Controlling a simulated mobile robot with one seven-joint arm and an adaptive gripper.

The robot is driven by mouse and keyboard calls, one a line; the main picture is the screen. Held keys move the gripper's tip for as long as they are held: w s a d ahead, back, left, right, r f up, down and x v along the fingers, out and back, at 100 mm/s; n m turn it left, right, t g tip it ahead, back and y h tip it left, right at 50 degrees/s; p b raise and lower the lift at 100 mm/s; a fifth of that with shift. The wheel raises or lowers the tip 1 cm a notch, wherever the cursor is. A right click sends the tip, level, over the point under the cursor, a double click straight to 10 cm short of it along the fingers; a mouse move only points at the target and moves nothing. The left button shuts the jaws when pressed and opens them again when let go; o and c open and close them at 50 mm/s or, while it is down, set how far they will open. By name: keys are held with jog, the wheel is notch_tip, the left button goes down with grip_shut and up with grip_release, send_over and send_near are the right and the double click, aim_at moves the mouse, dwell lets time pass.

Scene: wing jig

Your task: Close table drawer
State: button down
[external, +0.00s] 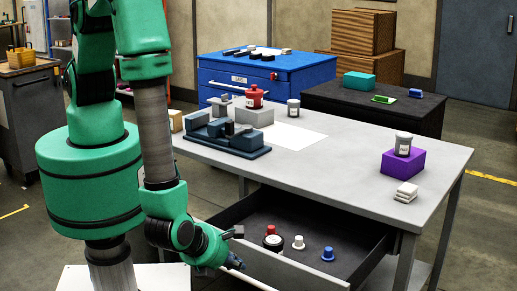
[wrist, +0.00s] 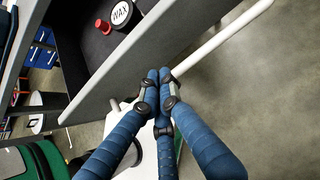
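The table drawer (external: 355,279) is pulled out from under the grey table (external: 335,165). In the wrist view, its grey front (wrist: 150,50) runs diagonally, with a pale bar handle (wrist: 222,40) alongside. My gripper (external: 238,264) is low at the left part of the drawer front. In the wrist view, the blue fingers of my gripper (wrist: 159,74) are drawn together, their tips at the handle and close to the drawer front. The fingers cover part of the bar, so I cannot tell whether it is gripped between them.
Inside the drawer are a jar marked WAX (wrist: 122,13), a red-topped piece (external: 271,230), a white piece (external: 298,242) and a blue piece (external: 327,254). A purple block (external: 404,168) bearing a can and a dark jig (external: 220,138) stand on the table.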

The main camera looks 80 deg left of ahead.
aim_at(252, 270)
jog(key=shift+b+x, duration=0.3)
jog(key=shift+x, duration=1.65)
jog(key=w+a+b, duration=0.5)
jog(key=w+a, duration=1.7)
jog(key=shift+a+f, duration=0.1)
jog(key=shift+a, duration=0.05)
jog(key=shift+w+a, duration=0.35)
jog(key=shift+w, duration=0.15)
jog(key=shift+r, duration=0.25)
jog(key=p+v, duration=0.5)
jog(key=v, duration=0.5)
jog(key=shift+f, duration=0.1)
